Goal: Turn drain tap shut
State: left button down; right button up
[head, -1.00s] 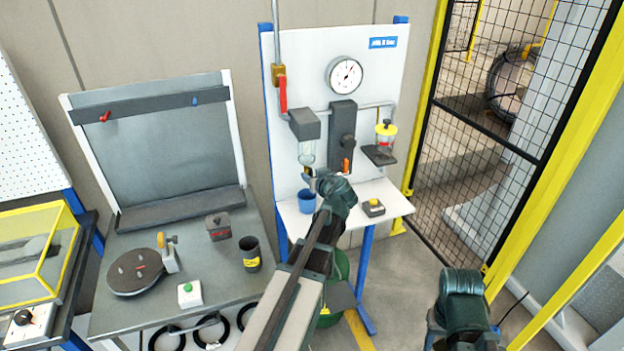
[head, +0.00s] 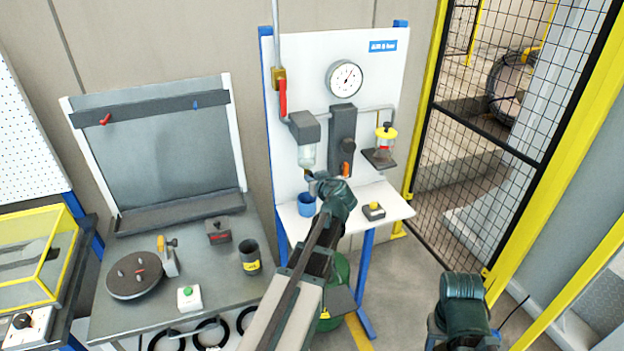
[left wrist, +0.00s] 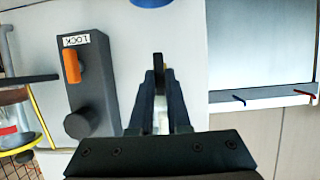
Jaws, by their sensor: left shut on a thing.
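A filter unit with a clear bowl (head: 307,155) hangs on the white panel, left of a dark valve block (head: 342,135). The drain tap is at the bowl's lower end, a small brownish piece largely covered by my fingers. My left gripper (head: 312,180) is at that spot, just under the bowl. In the left wrist view the left gripper (left wrist: 159,80) is shut on a small dark, thin piece, the tap, between its fingertips. The tap's exact angle cannot be told. Of my right arm only a wrist part shows at lower right; its fingers are not visible.
A blue cup (head: 306,204) stands on the white shelf below the bowl. An orange lever (head: 347,171) sits on the valve block, labelled LOCK in the left wrist view (left wrist: 71,66). A yellow-topped cup (head: 385,140) is to the right.

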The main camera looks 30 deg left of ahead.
pick_arm(q)
jog(key=shift+w+d+f+m+g+y+b, duration=0.2)
jog(key=shift+m+g+y+b, duration=0.35)
jog(key=shift+m+y+b, duration=1)
jog(key=shift+w+d+f+m+g+y+b, duration=0.1)
jog(key=shift+f+m+g+y+b, duration=0.35)
jog(key=shift+m+b, duration=1.8)
jog(key=shift+w+d+m+g+y+b, duration=0.1)
jog(key=shift+m+g+y+b, duration=0.8)
jog(key=shift+m, duration=1.9)
jog(key=shift+t+y, duration=0.3)
jog(key=shift+y, duration=0.2)
jog(key=c, duration=0.9)
grip_release()
